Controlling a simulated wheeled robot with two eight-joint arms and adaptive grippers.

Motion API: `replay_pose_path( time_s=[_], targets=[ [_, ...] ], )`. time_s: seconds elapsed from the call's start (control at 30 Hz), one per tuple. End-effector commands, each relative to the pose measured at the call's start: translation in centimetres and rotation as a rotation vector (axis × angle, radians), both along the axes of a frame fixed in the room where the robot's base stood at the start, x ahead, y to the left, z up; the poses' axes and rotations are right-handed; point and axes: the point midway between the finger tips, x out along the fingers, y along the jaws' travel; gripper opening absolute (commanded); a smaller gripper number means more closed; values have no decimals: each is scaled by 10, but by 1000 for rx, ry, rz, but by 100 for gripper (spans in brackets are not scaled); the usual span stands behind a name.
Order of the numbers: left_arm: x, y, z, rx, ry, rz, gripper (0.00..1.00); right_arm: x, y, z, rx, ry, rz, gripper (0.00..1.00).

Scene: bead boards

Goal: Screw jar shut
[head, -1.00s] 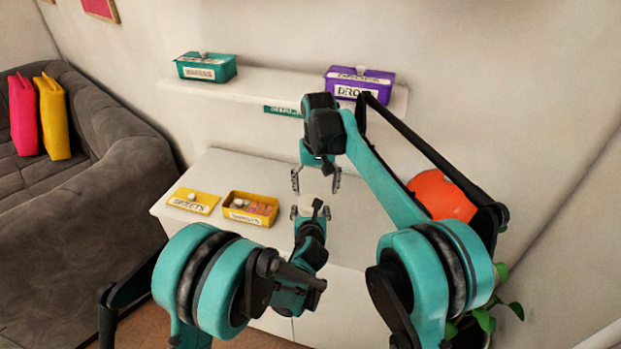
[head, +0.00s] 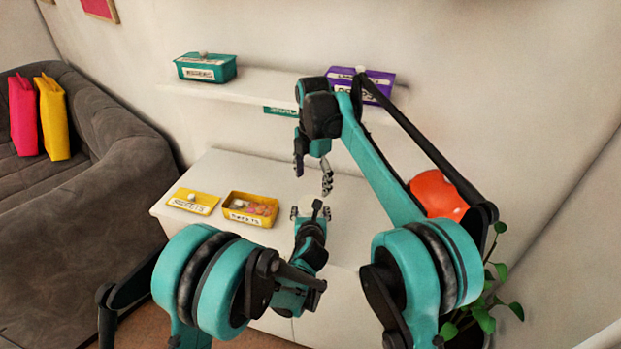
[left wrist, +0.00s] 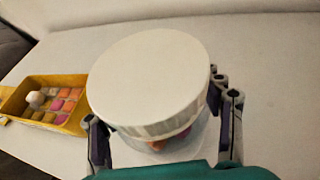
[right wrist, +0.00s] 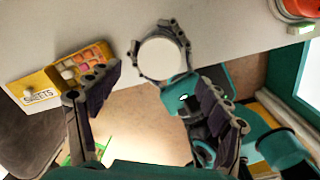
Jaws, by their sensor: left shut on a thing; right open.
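The jar (left wrist: 165,145) has a wide white lid (left wrist: 148,80) on top, and orange and pink contents show through its side in the left wrist view. My left gripper (head: 310,213) is shut around the jar, with a finger on each side below the lid. The lid also shows in the right wrist view (right wrist: 162,58) as a white disc. My right gripper (right wrist: 158,120) is open and empty, and in the head view (head: 313,183) it hangs above the jar, apart from it. Whether the lid is fully seated I cannot tell.
An open yellow box (head: 226,211) of sweets and its yellow lid (head: 193,209) lie on the white cabinet top (head: 215,170). A shelf above holds a teal box (head: 206,75) and a purple box (head: 387,79). An orange round thing (head: 437,194) stands at the right.

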Motion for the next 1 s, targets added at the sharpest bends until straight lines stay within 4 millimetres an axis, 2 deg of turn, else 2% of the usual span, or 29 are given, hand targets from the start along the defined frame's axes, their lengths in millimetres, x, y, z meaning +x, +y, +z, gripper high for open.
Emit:
replay_pose_path(
  time_s=[0.2,0.57,0.67,1.0],
  targets=[
    [0,1,0,1,1,1,0,-2,5,5,-3,14,121,78],
    [0,1,0,2,1,1,0,-2,5,3,-3,14,122,78],
    [0,1,0,2,1,1,0,-2,5,-6,-3,14,122,78],
    [0,1,0,2,1,1,0,-3,5,-57,-2,14,121,78]
  ],
)
